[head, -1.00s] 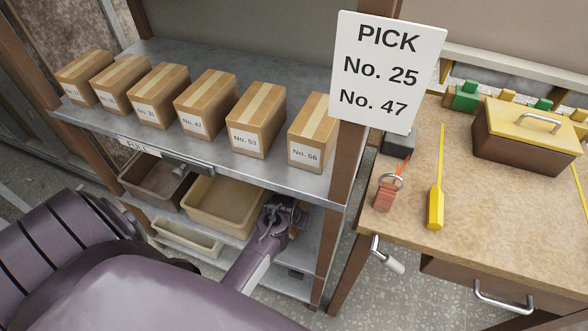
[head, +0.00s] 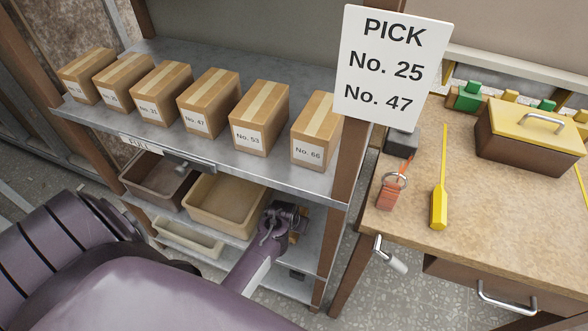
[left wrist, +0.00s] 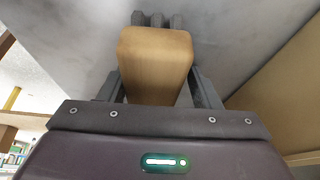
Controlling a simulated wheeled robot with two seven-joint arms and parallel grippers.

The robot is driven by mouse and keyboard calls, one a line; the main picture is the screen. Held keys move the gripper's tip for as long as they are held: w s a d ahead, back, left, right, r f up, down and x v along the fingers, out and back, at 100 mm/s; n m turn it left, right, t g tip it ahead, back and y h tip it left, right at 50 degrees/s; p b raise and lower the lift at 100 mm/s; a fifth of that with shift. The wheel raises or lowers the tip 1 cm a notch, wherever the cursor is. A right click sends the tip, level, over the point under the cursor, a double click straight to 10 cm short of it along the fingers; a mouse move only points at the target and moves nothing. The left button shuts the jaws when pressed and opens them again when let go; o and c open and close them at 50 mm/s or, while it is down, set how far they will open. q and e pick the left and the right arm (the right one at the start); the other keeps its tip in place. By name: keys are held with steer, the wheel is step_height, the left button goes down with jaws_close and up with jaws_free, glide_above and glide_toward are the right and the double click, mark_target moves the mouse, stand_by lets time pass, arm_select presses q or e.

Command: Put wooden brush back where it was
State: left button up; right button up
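The wooden brush (left wrist: 155,65) shows in the left wrist view as a light-brown wooden block between my fingers, with dark grey lumps at its far end. My left gripper (head: 287,220) is shut on it. In the head view this gripper is at the lower shelf (head: 297,287), just right of the beige bin, below the upper shelf's front edge. Only a bit of brown shows by the fingers there, so the brush is mostly hidden. I cannot tell whether it touches the shelf. My right gripper is not in view.
The upper shelf (head: 225,165) holds several numbered cardboard boxes. A beige bin (head: 225,228) and a brown bin (head: 150,190) stand below it. A brown post (head: 343,195) is right of my gripper. The workbench (head: 490,225) holds a yellow-lidded toolbox (head: 520,155) and tools.

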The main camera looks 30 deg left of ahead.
arm_select(q)
steer(key=shift+s+d+f, duration=0.1)
steer(key=shift+d+f, duration=0.25)
steer(key=shift+d, duration=0.3)
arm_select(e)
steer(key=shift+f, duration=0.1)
arm_select(q)
steer(key=shift+r, duration=0.35)
steer(key=p+v, duration=0.1)
steer(key=v, duration=0.3)
steer(key=p+v, duration=0.1)
steer(key=v, duration=0.3)
steer(key=p+v, duration=0.1)
steer(key=v, duration=0.3)
steer(key=shift+a+r, duration=0.15)
steer(key=shift+a, duration=0.2)
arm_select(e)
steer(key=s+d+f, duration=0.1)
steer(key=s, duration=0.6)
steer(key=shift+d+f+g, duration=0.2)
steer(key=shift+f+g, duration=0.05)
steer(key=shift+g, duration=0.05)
